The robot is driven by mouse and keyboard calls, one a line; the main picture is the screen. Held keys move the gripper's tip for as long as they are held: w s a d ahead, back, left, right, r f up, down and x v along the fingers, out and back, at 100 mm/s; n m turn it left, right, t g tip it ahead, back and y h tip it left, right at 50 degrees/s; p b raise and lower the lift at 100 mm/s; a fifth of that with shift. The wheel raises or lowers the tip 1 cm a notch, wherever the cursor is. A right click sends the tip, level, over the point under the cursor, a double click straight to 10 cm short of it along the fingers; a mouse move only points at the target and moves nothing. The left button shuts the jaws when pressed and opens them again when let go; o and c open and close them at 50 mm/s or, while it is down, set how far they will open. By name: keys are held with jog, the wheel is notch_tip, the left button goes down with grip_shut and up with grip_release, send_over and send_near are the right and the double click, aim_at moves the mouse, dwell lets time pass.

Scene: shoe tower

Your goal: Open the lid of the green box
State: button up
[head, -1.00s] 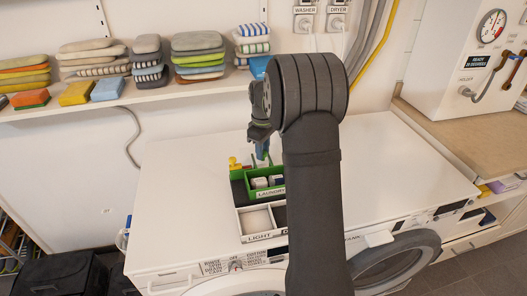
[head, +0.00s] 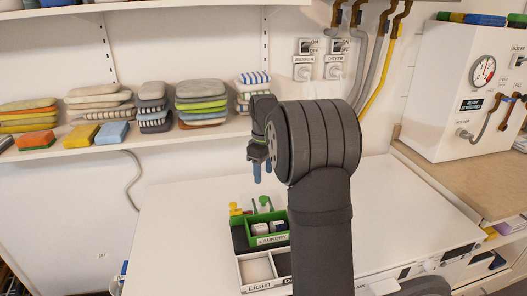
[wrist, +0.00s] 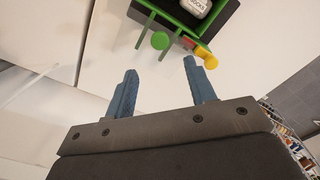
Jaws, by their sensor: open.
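The green box (head: 283,228) labelled LAUNDRY sits on the white top, with small white packs inside visible from above. Thin green strips and a round green knob (head: 264,200) stand at its back edge; they look like the lid swung back, though I cannot make out a full panel. In the wrist view the knob (wrist: 160,40) lies between the strips, beyond my fingertips. My gripper (head: 262,172) is open and empty, above and behind the box; its two blue fingers also show in the wrist view (wrist: 159,78).
A yellow piece (head: 235,209) stands at the box's back left corner. A divided tray (head: 242,288) marked LIGHT is in front of the box. A shelf (head: 60,153) with folded cloths and sponges runs along the wall behind. The white top (head: 175,220) to the left is clear.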

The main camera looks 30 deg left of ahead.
notch_tip(320, 180, up, 8)
send_over(263, 198)
jog(key=shift+d+f, duration=0.1)
jog(key=shift+f, duration=0.05)
jog(key=shift+f, duration=0.1)
dwell(0.4)
notch_tip(263, 198, down, 17)
jog(key=shift+f, duration=0.2)
dwell(0.4)
jog(key=shift+r, duration=0.1)
notch_tip(263, 198, up, 17)
jog(key=shift+r, duration=0.15)
dwell(0.6)
